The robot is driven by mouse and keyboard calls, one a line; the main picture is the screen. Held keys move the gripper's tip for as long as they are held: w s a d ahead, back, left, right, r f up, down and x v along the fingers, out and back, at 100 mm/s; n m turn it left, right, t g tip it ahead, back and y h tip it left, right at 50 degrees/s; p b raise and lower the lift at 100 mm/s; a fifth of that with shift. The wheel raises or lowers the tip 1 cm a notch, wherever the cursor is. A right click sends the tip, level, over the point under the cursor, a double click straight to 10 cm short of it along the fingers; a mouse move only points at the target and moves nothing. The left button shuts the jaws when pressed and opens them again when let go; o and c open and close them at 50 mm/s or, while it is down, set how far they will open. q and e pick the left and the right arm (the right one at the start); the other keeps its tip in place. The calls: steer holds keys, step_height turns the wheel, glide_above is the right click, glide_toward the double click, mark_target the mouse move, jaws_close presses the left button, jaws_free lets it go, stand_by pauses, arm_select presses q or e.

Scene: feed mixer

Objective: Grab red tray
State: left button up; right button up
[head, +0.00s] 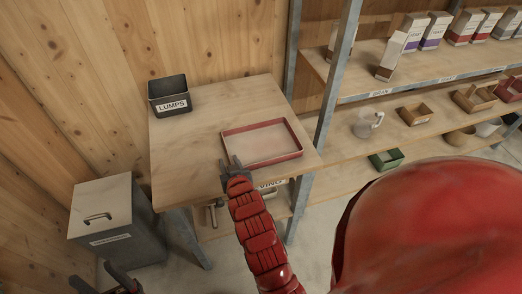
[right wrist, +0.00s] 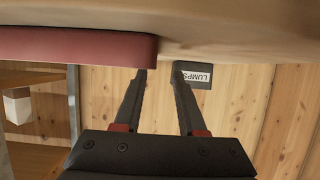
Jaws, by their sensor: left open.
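The red tray (head: 262,160), shallow with a pale inside, lies on the wooden table near its front right edge; its red wall also shows in the right wrist view (right wrist: 75,46). My right gripper (head: 232,161) is at the tray's front left corner, with its fingers apart. In the right wrist view the fingertips (right wrist: 160,70) are open and the tray's end reaches between them in the picture. I cannot tell whether they touch the wall. My left gripper (head: 106,278) is low at the bottom left, open, away from the table and partly cut off.
A dark bin labelled LUMPS (head: 169,97) stands at the table's back left. A grey lidded bin (head: 112,222) stands on the floor at left. Shelves (head: 410,92) with boxes, a jug and small trays are at right. A large red shape covers the lower right.

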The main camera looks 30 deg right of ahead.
steer(key=shift+x, duration=1.05)
steer(key=p+x, duration=0.1)
steer(key=x, duration=0.1)
steer(key=p+x, duration=0.1)
steer(key=x, duration=0.1)
steer(key=shift+w+d+r, duration=0.1)
steer(key=shift+w+d, duration=0.1)
steer(key=shift+d, duration=0.2)
steer(key=shift+w, duration=0.35)
jaws_close()
